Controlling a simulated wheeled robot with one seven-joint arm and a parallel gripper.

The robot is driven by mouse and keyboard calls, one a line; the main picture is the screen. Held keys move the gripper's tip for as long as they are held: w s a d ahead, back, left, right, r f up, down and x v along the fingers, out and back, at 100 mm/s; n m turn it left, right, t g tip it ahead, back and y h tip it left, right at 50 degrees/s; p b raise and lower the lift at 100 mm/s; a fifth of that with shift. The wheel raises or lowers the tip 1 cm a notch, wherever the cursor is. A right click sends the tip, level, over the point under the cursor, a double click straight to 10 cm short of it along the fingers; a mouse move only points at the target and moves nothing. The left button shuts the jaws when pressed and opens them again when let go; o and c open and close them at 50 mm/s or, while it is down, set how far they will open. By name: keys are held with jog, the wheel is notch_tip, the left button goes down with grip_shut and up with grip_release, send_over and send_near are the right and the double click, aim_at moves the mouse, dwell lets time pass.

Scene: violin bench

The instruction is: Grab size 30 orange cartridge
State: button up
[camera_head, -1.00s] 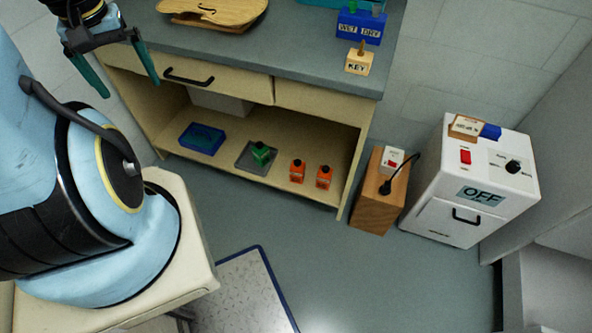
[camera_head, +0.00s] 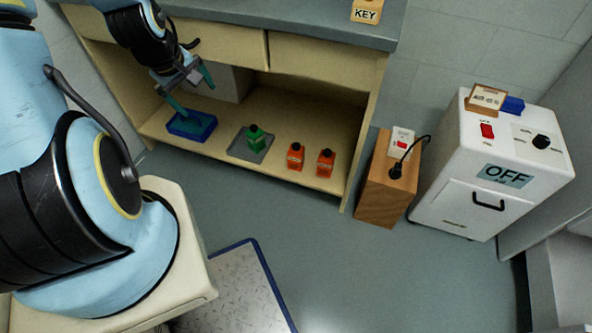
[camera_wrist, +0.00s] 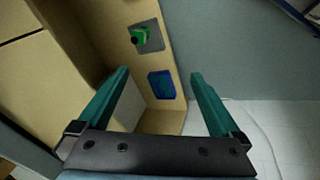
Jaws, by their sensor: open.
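Two orange cartridges with dark tops stand upright on the bench's low shelf in the head view: a left one (camera_head: 295,157) and a right one (camera_head: 326,163). Their size marks are too small to read. My gripper (camera_head: 194,95) is open and empty in front of the shelf's left part, by the blue tray. In the wrist view its two teal fingers (camera_wrist: 160,78) are spread wide with nothing between them. The orange cartridges are not in the wrist view.
A green cartridge (camera_head: 255,138) stands on a grey plate (camera_head: 239,147), left of the orange ones. A blue tray (camera_head: 203,135) lies at the shelf's left end. The bench top (camera_head: 225,12) overhangs the shelf. A wooden block (camera_head: 378,200) and white cabinet (camera_head: 465,215) stand right.

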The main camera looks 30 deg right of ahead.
jog(key=d+f+n+h+b, duration=0.15)
jog(key=d+f+b, duration=0.25)
jog(key=f, duration=0.4)
jog(key=d+f+n+h+b, duration=0.1)
jog(key=d+f+n+b, duration=0.25)
jog(key=f, duration=0.45)
jog(key=n+t+h+b, duration=0.4)
jog(key=n+b, duration=0.7)
jog(key=b, duration=0.5)
send_near(294, 159)
notch_tip(294, 159, up, 4)
notch_tip(294, 159, down, 6)
jog(key=d+n+t+b, duration=0.2)
jog(key=n+b, duration=0.4)
jog(key=n, duration=0.1)
jog(key=shift+n+t, duration=0.3)
jog(key=b+x, duration=0.2)
jog(key=x, duration=0.3)
jog(key=shift+w+d+f, duration=0.1)
jog(key=shift+w+d, duration=0.1)
jog(key=shift+d, duration=0.15)
jog(key=b+x, duration=0.3)
jog(key=x, duration=0.1)
jog(key=shift+w+a+f, duration=0.1)
jog(key=shift+w+a, duration=0.05)
jog(key=shift+w, duration=0.1)
jog(key=shift+w+d+f+b, duration=0.1)
jog(key=shift+w+d+b, duration=0.2)
jog(key=shift+w, duration=0.05)
jog(key=shift+c, duration=0.4)
